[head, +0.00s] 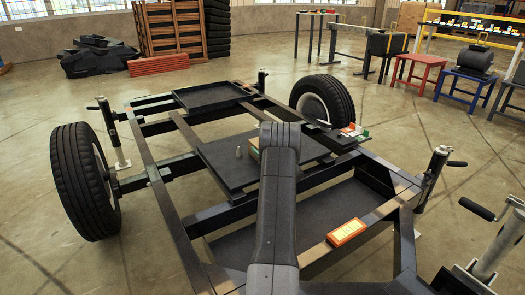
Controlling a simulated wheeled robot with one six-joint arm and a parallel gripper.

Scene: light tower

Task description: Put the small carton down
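My arm reaches forward over the middle of the trailer frame, and its far part hides my gripper. A small carton (253,148) with orange and green colours shows partly at the left edge of my arm, above the dark middle plate (228,171). The arm covers the rest of it, and I cannot tell whether it is held or resting on the plate. An orange carton with a pale label (346,232) lies on the frame's near right beam. Small red, white and green boxes (352,132) sit at the right side of the frame, near the right wheel.
The black trailer frame (157,193) has a left wheel (85,181), a right wheel (323,101) and upright jacks (432,178). A shallow tray (208,95) lies farther back. Open floor surrounds the frame.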

